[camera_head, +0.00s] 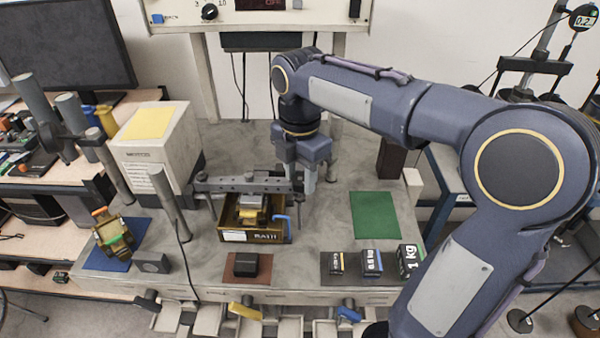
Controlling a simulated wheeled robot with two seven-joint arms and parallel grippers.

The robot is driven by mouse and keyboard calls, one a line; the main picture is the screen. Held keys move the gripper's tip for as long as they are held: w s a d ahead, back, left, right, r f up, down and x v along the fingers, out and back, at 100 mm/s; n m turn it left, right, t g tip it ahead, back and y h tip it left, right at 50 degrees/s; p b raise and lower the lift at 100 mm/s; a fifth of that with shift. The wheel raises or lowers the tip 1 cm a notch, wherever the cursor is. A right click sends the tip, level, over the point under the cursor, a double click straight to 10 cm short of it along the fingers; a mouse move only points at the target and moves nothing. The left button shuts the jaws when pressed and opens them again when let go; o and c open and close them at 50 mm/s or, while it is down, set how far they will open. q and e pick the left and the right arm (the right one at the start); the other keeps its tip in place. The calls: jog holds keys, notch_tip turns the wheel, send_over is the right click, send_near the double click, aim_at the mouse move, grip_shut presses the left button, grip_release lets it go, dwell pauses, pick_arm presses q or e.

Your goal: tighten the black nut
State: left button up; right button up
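My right gripper (308,178) points down at the right end of a grey horizontal bar (240,185), close to or touching it. Its fingers are partly hidden behind each other, so I cannot tell how far apart they are or whether they hold anything. I cannot single out the black nut for certain. A black handle-like piece (146,300) sits at the bench's front edge on the left. Similar yellow (243,310) and blue (348,313) pieces are further right. Anything directly under the gripper is hidden. My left gripper is not in view.
Below the bar stands a brown open box (262,236) with a blue lever (281,218). A dark block (245,264) lies on a brown mat. Labelled weights (372,261) stand front right. The green mat (375,215) is bare. A grey post (167,205) rises at left.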

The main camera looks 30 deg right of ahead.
jog(key=c, duration=0.6)
jog(key=shift+c, duration=0.2)
jog(key=shift+r+m, duration=0.1)
jog(key=shift+m, duration=0.3)
jog(key=shift+m+p, duration=0.65)
jog(key=shift+m, duration=0.35)
jog(key=m+p, duration=0.1)
jog(key=m, duration=0.3)
jog(key=shift+p, duration=0.3)
jog(key=m+p, duration=0.1)
jog(key=m, duration=0.4)
jog(key=shift+m, duration=0.4)
jog(key=m+p, duration=0.1)
jog(key=m, duration=0.4)
jog(key=shift+m, duration=0.3)
jog(key=o, duration=1)
